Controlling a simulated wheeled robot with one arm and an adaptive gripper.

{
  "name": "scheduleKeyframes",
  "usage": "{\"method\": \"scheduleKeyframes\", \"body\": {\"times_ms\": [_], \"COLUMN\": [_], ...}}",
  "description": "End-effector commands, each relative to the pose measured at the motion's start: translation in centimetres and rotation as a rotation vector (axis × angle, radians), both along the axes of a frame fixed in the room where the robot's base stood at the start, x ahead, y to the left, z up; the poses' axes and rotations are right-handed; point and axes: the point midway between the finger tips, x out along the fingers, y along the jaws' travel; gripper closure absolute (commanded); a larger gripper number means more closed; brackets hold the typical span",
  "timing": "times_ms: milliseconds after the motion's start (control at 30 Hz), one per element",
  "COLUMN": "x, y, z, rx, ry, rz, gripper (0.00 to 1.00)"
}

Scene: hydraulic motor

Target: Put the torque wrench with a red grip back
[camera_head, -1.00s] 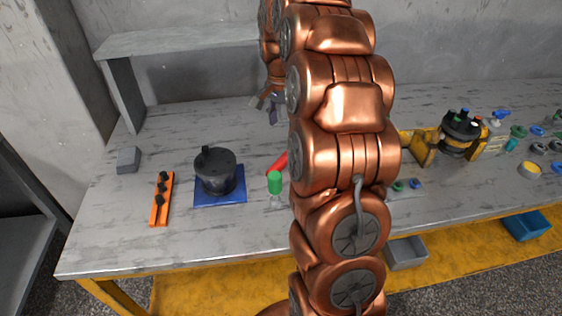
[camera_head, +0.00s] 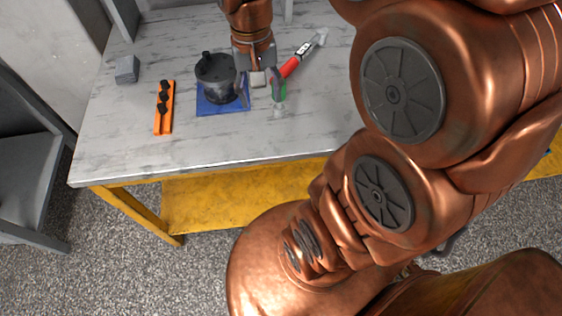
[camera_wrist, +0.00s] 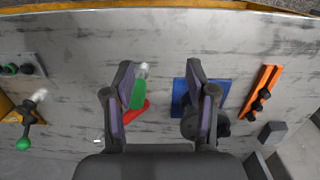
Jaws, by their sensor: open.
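The torque wrench lies on the grey table, its red grip (camera_head: 290,67) towards the front and its metal end slanting to the back right. Part of the red grip (camera_wrist: 138,111) also shows in the wrist view, beside and partly behind my left finger. My gripper (camera_head: 257,92) is open and empty above the table, between the black motor part and the wrench. Most of the wrench's shaft is hidden in the wrist view.
A black motor part (camera_head: 213,78) sits on a blue mat (camera_head: 220,108) to the left. An orange holder (camera_head: 164,120) with black pieces and a grey block (camera_head: 127,70) are further left. The table front is clear.

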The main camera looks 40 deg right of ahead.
Motion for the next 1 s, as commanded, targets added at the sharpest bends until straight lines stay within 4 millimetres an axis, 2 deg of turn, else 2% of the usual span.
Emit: {"method": "scheduleKeyframes", "body": {"times_ms": [100,300,500,667,1000], "x": [-3.5,-9.1,-13.0,-14.1,-14.2], "y": [1.9,4.1,5.4,5.6,5.6], "z": [-0.5,-1.8,-2.9,-3.3,-3.1], "rx": [0.011,0.032,0.051,0.056,0.057], "ry": [0.014,0.042,0.063,0.067,0.069], "rz": [0.115,0.297,0.421,0.458,0.461], "gripper": [0.43,0.43,0.43,0.43,0.43]}}
